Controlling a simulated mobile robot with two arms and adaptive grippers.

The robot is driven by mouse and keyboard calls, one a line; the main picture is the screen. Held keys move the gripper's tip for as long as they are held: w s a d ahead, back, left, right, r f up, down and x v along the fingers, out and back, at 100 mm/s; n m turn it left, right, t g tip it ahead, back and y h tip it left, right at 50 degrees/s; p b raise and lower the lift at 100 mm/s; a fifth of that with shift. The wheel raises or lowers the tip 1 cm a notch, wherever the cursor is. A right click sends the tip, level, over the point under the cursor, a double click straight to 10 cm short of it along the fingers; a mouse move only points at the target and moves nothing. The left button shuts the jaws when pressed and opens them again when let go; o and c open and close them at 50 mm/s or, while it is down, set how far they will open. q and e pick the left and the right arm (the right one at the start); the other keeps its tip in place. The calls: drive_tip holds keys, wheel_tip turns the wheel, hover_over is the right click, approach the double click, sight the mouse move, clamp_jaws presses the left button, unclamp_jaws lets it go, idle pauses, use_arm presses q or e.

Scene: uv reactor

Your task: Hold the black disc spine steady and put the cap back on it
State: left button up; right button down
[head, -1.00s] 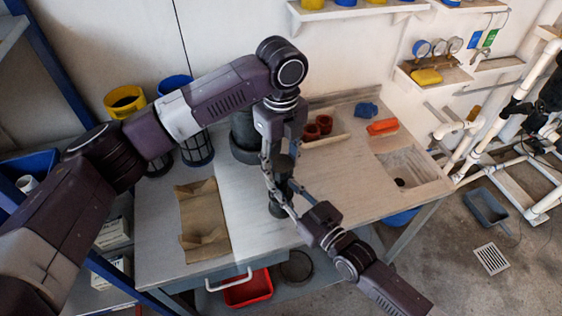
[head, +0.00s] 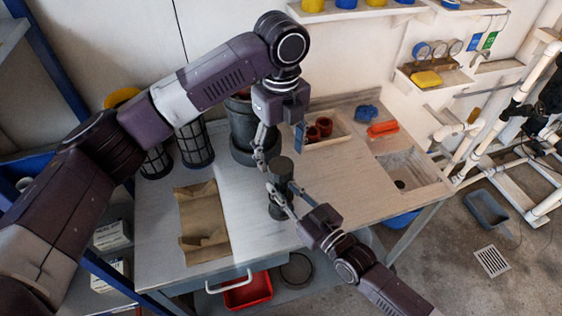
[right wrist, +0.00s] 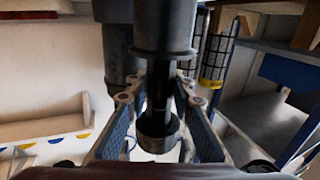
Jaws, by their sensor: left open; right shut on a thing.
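The black disc spine (head: 277,208) stands upright on the bench. A dark round cap (head: 282,166) sits at its top; how fully it is seated cannot be told. My right gripper (head: 284,193) is shut on the spine below the cap. In the right wrist view, its blue-padded fingers flank the narrow black spine (right wrist: 158,95), between a wide dark cylinder and a smaller dark ring. My left gripper (head: 263,153) is open and empty, pointing down, just above and left of the cap and apart from it.
A large dark pot (head: 242,128) and mesh cylinders (head: 195,147) stand behind, to the left. A tray (head: 343,133) holds red rings. The bench's right front is clear.

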use_arm(q)
wheel_tip(320, 180, up, 8)
drive_tip(key=shift+f, duration=0.25)
use_arm(e)
drive_tip(key=c, duration=1.6)
unclamp_jaws()
drive_tip(key=v, duration=1.2)
drive_tip(key=shift+d, duration=0.1)
